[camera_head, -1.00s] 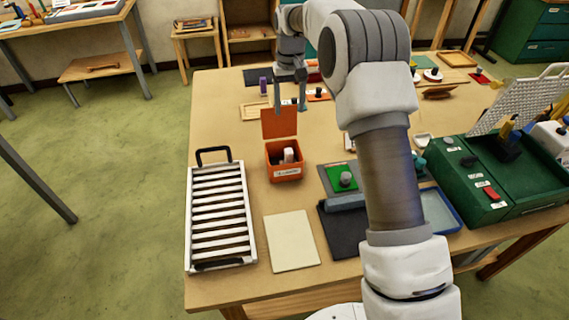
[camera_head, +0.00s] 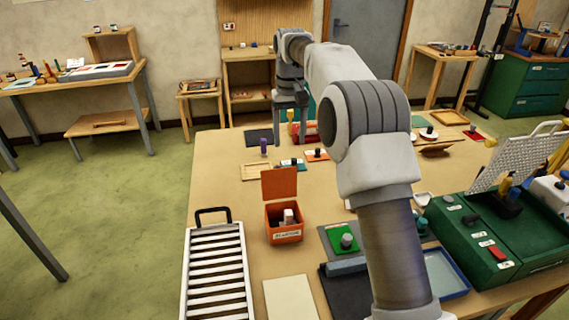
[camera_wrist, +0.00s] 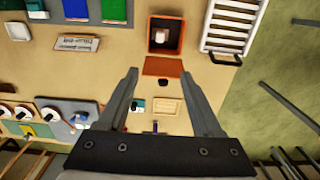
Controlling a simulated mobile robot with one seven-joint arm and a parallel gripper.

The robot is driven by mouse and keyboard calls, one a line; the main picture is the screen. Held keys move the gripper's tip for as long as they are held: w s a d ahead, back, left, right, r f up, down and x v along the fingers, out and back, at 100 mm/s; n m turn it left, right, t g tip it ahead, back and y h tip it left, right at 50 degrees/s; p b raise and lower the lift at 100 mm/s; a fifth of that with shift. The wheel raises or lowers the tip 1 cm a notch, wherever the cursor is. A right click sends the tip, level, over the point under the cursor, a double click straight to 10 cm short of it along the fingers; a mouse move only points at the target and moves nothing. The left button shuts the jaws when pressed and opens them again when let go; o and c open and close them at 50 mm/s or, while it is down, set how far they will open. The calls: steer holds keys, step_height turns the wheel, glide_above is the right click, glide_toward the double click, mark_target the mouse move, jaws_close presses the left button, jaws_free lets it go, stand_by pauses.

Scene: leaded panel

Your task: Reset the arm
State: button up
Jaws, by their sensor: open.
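My gripper (camera_head: 290,122) is in the head view, raised above the far part of the wooden table (camera_head: 226,165), with its fingers pointing down. In the wrist view my gripper (camera_wrist: 160,95) shows two fingers spread wide apart with nothing between them but the table far below. My arm reaches from the lower right of the head view to the far side of the table. Part of the far table edge is hidden behind the arm.
An orange box (camera_head: 284,228) with its lid up holds a white item. A slatted rack (camera_head: 213,270) lies at the left edge. A green machine (camera_head: 485,235) stands at the right. A green pad (camera_head: 343,238) is near the middle. Bare tabletop lies left of the box.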

steer(key=s+d+r+t, duration=0.1)
steer(key=s+d+r, duration=0.25)
steer(key=s, duration=0.25)
steer(key=s+d+r+m+t+b, duration=0.1)
steer(key=s+d+r, duration=0.1)
steer(key=s+r, duration=0.25)
steer(key=s+d+r+t, duration=0.1)
steer(key=s+d+r, duration=0.15)
steer(key=s, duration=0.35)
steer(key=s+d+f+t, duration=0.1)
steer(key=s+f, duration=0.3)
steer(key=s, duration=0.6)
steer(key=s+d+f+m+t, duration=0.1)
steer(key=s+d+f, duration=0.2)
steer(key=s, duration=0.8)
steer(key=shift+s+d+f+t+b, duration=0.25)
steer(key=shift+d+f+t+b, duration=0.1)
steer(key=shift+f+b, duration=0.1)
steer(key=shift+c, duration=0.4)
steer(key=shift+c, duration=1)
steer(key=shift+a, duration=0.15)
